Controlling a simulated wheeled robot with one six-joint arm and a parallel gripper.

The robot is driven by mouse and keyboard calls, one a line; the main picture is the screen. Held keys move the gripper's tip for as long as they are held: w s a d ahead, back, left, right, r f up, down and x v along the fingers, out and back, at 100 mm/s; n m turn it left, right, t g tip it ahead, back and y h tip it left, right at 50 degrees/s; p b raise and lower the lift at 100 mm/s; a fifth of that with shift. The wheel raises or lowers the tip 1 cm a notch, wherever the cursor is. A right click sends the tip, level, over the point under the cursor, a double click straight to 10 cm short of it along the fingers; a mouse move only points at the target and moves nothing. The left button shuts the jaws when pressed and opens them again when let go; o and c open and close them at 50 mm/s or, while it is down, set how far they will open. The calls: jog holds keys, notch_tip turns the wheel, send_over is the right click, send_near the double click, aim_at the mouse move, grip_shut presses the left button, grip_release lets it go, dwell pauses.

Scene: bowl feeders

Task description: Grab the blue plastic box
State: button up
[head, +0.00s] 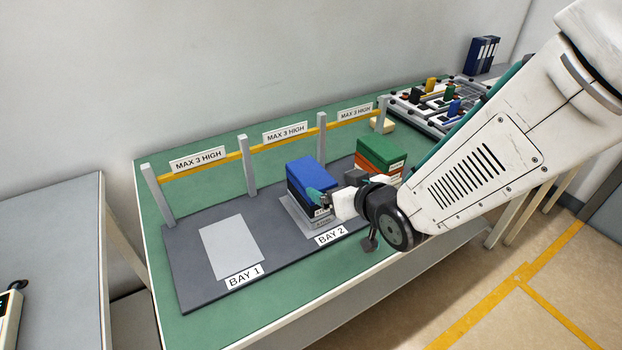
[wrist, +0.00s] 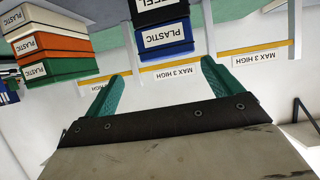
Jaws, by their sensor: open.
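The blue plastic box (head: 310,173) is on top of the stack in bay 2, on a black box (head: 301,203). In the wrist view, which is upside down, the blue box (wrist: 165,49) shows its PLASTIC label beyond my fingertips and between their directions. The black box (wrist: 158,14) there carries a label ending in "EEL". My gripper (head: 318,197) is at the near side of the stack, its green fingers partly hiding the boxes. In the wrist view my gripper (wrist: 161,69) is open with nothing between the fingers.
A second stack, with a green box (head: 382,151) above an orange one (head: 374,169), stands to the right. Bay 1 has a bare grey plate (head: 232,247). A yellow rail (head: 213,162) on grey posts with MAX 3 HIGH signs runs behind the bays.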

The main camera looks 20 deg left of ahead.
aim_at(315, 177)
jog(key=shift+s+a+f+y, duration=0.2)
jog(key=shift+a+y, duration=0.1)
jog(key=shift+a, duration=0.3)
jog(key=shift+w+a+f, duration=0.1)
jog(key=shift+a+f, duration=0.05)
jog(key=shift+a, duration=0.2)
jog(key=x, duration=0.7)
jog(key=shift+w, duration=0.25)
jog(key=shift+c, duration=0.3)
jog(key=shift+r, duration=0.25)
jog(key=c, duration=1.2)
